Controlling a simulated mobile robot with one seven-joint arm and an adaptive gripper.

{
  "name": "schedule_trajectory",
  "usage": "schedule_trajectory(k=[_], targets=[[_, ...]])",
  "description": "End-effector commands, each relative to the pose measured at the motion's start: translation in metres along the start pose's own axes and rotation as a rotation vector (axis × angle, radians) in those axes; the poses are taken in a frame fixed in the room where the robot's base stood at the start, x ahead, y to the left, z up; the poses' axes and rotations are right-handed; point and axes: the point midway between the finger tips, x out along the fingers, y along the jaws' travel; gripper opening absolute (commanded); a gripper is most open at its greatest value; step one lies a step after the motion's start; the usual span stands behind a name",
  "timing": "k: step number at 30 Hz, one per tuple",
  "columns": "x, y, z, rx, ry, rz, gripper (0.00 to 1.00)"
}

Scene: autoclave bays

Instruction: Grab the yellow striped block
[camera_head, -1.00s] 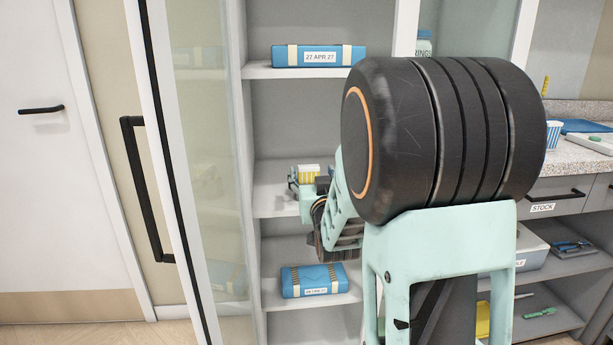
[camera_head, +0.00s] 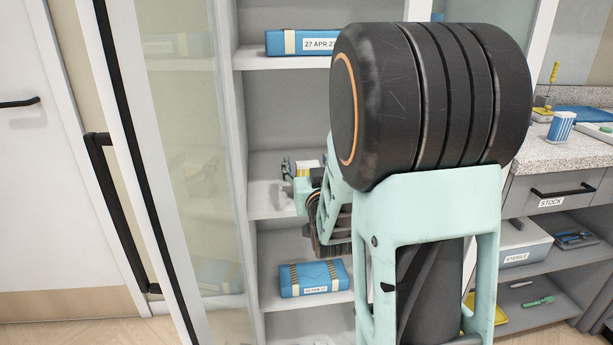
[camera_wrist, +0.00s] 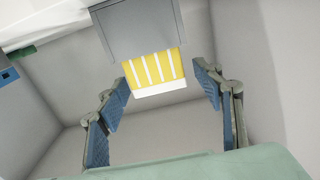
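The yellow block with white stripes (camera_wrist: 155,70) shows in the wrist view, ahead of and between the fingers of my gripper (camera_wrist: 162,92). The fingers are spread wide, with a clear gap on each side of the block, so my gripper is open and empty. In the head view the block (camera_head: 306,169) sits at the middle shelf of the cabinet, partly hidden by my arm. My gripper (camera_head: 291,172) is in front of that shelf, and its far finger is hidden there.
A blue wrapped pack (camera_head: 298,42) with a date label lies on the shelf above. Another blue pack (camera_head: 314,279) lies on the shelf below. A glass cabinet door (camera_head: 195,170) stands open at the left. A counter (camera_head: 535,150) with a striped cup (camera_head: 561,126) is at the right.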

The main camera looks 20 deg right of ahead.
Motion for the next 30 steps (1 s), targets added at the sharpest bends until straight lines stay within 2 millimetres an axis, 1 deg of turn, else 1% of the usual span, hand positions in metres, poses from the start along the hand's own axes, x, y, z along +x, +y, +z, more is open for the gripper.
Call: schedule_trajectory(k=[1,12,14,20,23,26,30], targets=[[0.000,0.000,0.000,0.000,0.000,0.000,0.60],[0.000,0.000,0.000,0.000,0.000,0.000,0.19],[0.000,0.000,-0.001,0.000,0.001,0.000,0.14],[0.000,0.000,-0.002,0.000,0.001,0.000,0.14],[0.000,0.000,-0.010,0.000,0.003,0.000,0.14],[0.000,0.000,-0.028,0.001,0.005,0.000,0.14],[0.000,0.000,-0.059,0.001,0.006,0.000,0.14]])
